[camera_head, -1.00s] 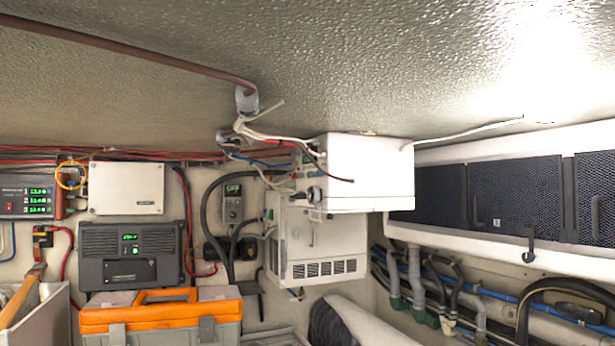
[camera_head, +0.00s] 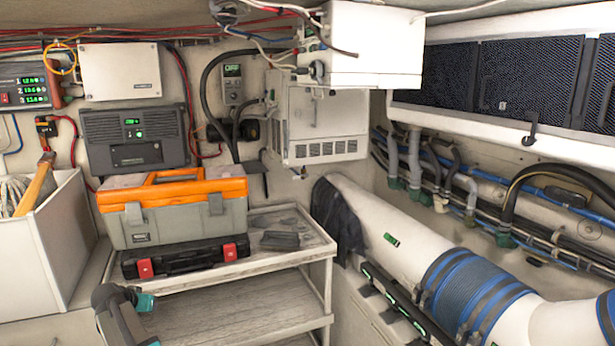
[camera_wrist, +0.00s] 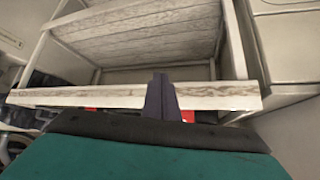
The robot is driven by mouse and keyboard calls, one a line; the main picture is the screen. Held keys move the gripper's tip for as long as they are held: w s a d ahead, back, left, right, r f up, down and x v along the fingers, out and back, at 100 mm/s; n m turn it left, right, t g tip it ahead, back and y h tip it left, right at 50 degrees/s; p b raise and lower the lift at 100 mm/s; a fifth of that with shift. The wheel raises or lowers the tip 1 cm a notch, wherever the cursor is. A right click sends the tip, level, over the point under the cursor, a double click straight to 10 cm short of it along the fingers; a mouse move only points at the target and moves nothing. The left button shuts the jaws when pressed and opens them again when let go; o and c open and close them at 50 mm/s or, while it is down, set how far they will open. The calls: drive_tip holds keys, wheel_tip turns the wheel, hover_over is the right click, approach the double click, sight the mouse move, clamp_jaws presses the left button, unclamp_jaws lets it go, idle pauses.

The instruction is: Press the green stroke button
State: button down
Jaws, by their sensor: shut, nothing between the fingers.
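I cannot make out a green stroke button in either view. Small green lit readouts show on the red-framed panel (camera_head: 33,89), on the dark grey unit (camera_head: 136,136) and on the small wall controller (camera_head: 232,86), but none is clearly a button. My gripper (camera_wrist: 161,82) shows in the wrist view as two dark fingers pressed together, with nothing between them. A pale shelf edge and slatted boards lie behind the fingers. In the head view, part of my dark arm with teal trim shows at the bottom left; the fingertips cannot be made out there.
A grey toolbox with an orange lid (camera_head: 178,205) stands on a black case with red latches (camera_head: 187,257), on a pale shelf rack (camera_head: 310,250). A white bin (camera_head: 60,235) stands left. A white box (camera_head: 372,42) juts out above. A thick white duct (camera_head: 405,235) runs right.

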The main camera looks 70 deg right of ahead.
sight(310, 49)
drive_tip(key=s+d+r+m+h, duration=0.3)
drive_tip(key=d+r, duration=0.4)
drive_tip(key=r, duration=0.6)
drive_tip(key=s+d+r+m+h, duration=0.15)
drive_tip(key=s+d+r, duration=0.25)
drive_tip(key=d+r, duration=0.65)
drive_tip(key=s+d+r+m+h, duration=0.2)
drive_tip(key=s+d+r+m, duration=0.25)
drive_tip(key=r, duration=1.15)
drive_tip(key=s+d+r+m+g+h, duration=0.1)
drive_tip(key=s+r+m, duration=0.1)
drive_tip(key=s+r, duration=0.5)
drive_tip(key=s+d+r+m+g+h, duration=0.1)
drive_tip(key=s+r, duration=0.6)
drive_tip(key=r, duration=1)
drive_tip(key=s+d+r+m+g+h, duration=0.1)
drive_tip(key=s+r+m+g+h, duration=0.2)
drive_tip(key=s+r, duration=0.4)
wheel_tip(310, 49, up, 5)
drive_tip(key=shift+s+d+r+m+p, duration=0.2)
drive_tip(key=shift+s+m+p, duration=0.15)
drive_tip(key=shift+m, duration=0.35)
drive_tip(key=shift+s+d+h, duration=0.1)
drive_tip(key=shift+h, duration=0.15)
drive_tip(key=s+d+p, duration=0.4)
drive_tip(key=s+d, duration=0.1)
drive_tip(key=s, duration=0.1)
drive_tip(key=shift+s+d, duration=0.2)
drive_tip(key=shift+s, duration=0.05)
